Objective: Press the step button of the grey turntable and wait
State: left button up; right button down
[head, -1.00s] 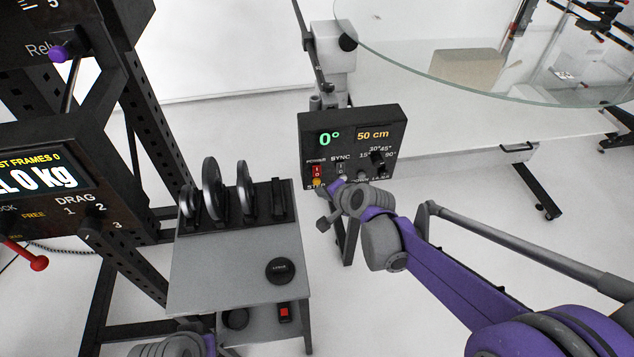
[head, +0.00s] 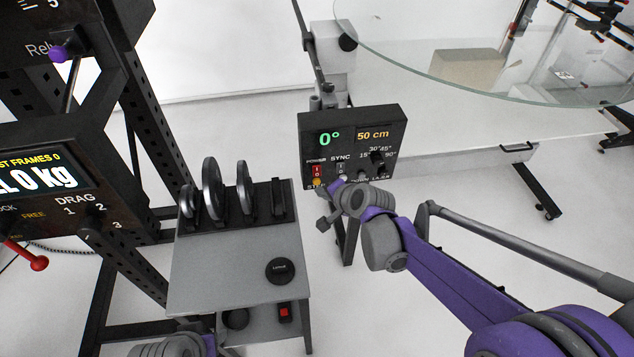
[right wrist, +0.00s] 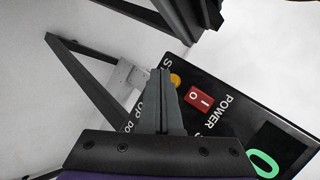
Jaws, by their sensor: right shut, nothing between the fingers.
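The black control box (head: 399,125) shows a green 0° and a yellow 50 cm. Its yellow button (head: 317,182), beside the partly hidden STEP lettering, is at the lower left corner. The button also shows in the right wrist view (right wrist: 175,79), with the red power switch (right wrist: 199,99) next to it. My right gripper (head: 329,190) is at the box's lower left edge. In the right wrist view its shut, empty fingertips (right wrist: 162,72) overlap the button's near side; I cannot tell whether they touch it. My left gripper is out of view; only part of my left arm shows.
A round glass top (head: 455,90) spans the upper right. A grey stand (head: 235,265) with upright dark discs (head: 211,188) is left of my right arm. A black frame with a kg display (head: 38,180) fills the left. Floor is clear between stand and box.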

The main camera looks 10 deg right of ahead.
jog(key=shift+w, duration=0.1)
jog(key=shift+w, duration=0.3)
jog(key=shift+w, duration=0.4)
dwell(0.6)
jog(key=shift+s, duration=0.8)
jog(key=s+p, duration=0.1)
jog(key=s, duration=0.4)
dwell(0.5)
dwell(2.3)
